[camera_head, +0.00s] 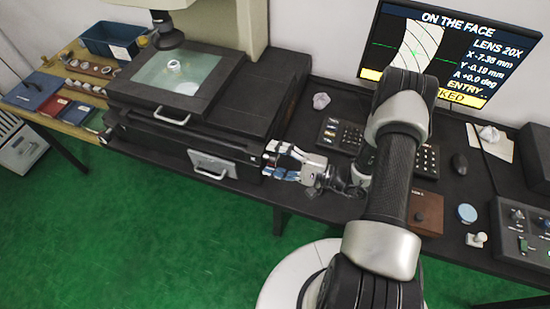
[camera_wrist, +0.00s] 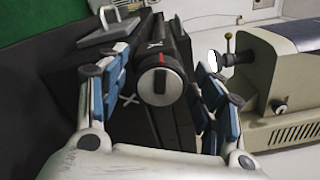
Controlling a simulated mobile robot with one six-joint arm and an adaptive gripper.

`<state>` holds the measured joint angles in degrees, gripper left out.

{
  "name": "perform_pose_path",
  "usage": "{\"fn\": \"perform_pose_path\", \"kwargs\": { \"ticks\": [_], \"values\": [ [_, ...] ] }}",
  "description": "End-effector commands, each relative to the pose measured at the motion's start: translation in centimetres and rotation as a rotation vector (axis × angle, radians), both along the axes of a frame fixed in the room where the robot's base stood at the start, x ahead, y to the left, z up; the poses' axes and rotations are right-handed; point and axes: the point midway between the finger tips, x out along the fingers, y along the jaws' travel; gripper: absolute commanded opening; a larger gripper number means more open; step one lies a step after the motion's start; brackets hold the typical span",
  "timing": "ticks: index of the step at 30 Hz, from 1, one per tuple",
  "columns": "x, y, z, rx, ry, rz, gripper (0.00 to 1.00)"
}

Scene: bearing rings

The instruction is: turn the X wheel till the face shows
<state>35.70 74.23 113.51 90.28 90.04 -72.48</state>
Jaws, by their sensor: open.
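The X wheel (camera_wrist: 160,82) is a black knob with a grey face and a red mark. It lies between the fingers of my gripper (camera_wrist: 160,78) in the wrist view, with a gap on each side. My gripper (camera_head: 285,160) is open at the stage's right side in the head view, where the wheel is hidden. The screen (camera_head: 440,50) reads "ON THE FACE", lens 20X, X -7.38 mm, Y -0.19 mm, A +0.0 deg. It shows a pale curved band with a green cross on it. A small pale ring (camera_head: 174,66) sits on the stage glass (camera_head: 205,75).
The stage's front handle (camera_head: 213,166) sticks out left of my gripper. A keypad (camera_head: 340,135), mouse (camera_head: 460,163) and control box (camera_head: 525,232) are on the bench to the right. Several rings and a blue bin (camera_head: 112,40) are at the left. My arm hides part of the screen.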

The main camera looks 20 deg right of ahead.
Motion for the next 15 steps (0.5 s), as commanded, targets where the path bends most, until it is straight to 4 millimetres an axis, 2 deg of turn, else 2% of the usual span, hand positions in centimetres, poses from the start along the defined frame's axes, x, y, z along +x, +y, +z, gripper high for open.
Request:
{"fn": "perform_pose_path", "kwargs": {
  "ticks": [5, 15],
  "values": [
    [-0.8, -1.3, 0.0, 0.0, 0.0, -0.004, 0.61],
    [-4.9, -7.1, 0.0, -0.001, -0.002, -0.007, 0.61]
  ]
}}
